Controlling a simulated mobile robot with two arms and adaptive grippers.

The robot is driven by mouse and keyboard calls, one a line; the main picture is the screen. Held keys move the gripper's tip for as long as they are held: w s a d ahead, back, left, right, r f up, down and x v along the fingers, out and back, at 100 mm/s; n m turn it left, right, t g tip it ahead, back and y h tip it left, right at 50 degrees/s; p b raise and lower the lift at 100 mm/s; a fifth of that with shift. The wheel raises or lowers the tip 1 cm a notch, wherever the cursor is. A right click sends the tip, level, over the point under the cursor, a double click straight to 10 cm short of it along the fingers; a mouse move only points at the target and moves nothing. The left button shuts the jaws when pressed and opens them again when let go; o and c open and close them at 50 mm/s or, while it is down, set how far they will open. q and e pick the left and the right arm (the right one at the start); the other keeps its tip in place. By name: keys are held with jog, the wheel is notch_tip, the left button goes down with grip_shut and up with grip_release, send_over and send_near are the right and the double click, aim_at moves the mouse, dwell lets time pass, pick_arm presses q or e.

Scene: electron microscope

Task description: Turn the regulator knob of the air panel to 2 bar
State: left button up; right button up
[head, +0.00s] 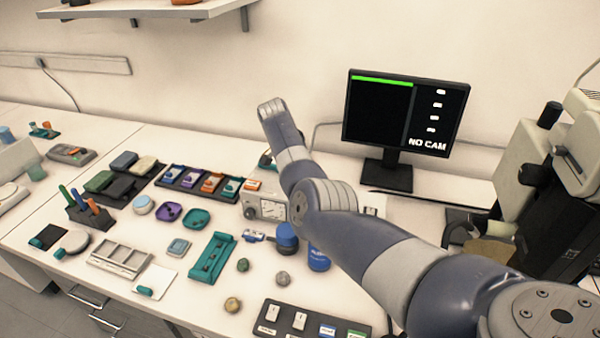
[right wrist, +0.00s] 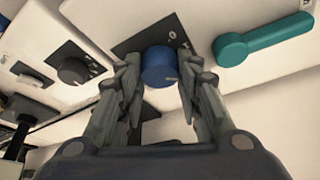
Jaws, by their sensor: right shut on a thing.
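In the right wrist view, a blue round knob (right wrist: 159,66) with a pale mark line sits on a dark plate of the pale panel (right wrist: 215,18). My right gripper (right wrist: 160,78) is shut on this blue knob, one finger on each side. The right gripper and the blue knob are hidden there. I cannot read the gauge's value. My left gripper is not in view.
A teal lever (right wrist: 262,40) is right of the knob and a black knob (right wrist: 73,70) left of it in the wrist view. On the bench are blue jars (head: 287,238), a teal tray (head: 212,257) and a monitor (head: 405,112). The microscope (head: 548,165) stands at right.

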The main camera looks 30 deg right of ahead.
jog(key=shift+f, duration=0.1)
jog(key=o, duration=1)
jog(key=v, duration=1.2)
jog(key=shift+w, duration=0.1)
jog(key=shift+f, duration=0.1)
